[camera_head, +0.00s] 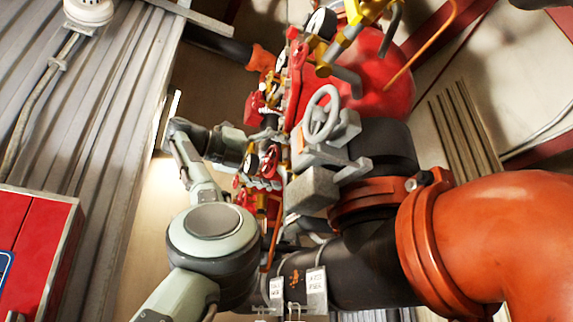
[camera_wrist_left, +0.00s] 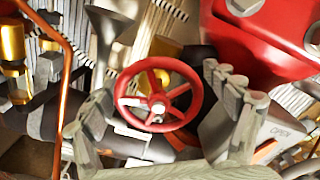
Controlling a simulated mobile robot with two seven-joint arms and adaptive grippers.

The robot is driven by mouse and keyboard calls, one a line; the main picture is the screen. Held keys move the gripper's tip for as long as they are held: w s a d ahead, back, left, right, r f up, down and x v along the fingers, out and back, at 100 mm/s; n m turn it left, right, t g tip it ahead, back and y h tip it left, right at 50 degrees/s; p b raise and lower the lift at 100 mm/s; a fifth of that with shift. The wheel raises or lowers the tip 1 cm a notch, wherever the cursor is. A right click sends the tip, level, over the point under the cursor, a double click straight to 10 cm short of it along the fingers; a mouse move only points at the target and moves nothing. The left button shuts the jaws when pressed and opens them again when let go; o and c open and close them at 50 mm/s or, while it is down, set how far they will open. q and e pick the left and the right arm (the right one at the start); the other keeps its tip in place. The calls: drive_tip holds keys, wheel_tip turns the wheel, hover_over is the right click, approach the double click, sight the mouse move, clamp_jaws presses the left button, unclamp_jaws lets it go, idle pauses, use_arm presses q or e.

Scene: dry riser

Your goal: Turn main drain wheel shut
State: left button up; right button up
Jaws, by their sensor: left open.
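A small red handwheel (camera_wrist_left: 190,108) with spokes sits in the middle of the left wrist view, and it also shows in the head view (camera_head: 270,162). I take it for the main drain wheel, though no label on it can be read. My left gripper (camera_wrist_left: 160,105) is open, with one finger on each side of the wheel in the picture. Gaps show between the fingers and the rim, and I cannot tell the depth between them. In the head view my left gripper (camera_head: 262,145) is small and partly lost among the fittings. My right gripper is not in view.
A larger grey handwheel (camera_head: 320,113) stands on a grey housing right of the red wheel. Large orange pipe (camera_head: 500,230), dark pipes and a red vessel (camera_head: 385,75) crowd the right.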

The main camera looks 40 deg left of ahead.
use_arm(q)
drive_tip(key=shift+w+d, duration=0.15)
drive_tip(key=shift+w, duration=0.25)
drive_tip(key=shift+c, duration=0.6)
drive_tip(key=c, duration=1.2)
drive_tip(key=shift+c, duration=0.5)
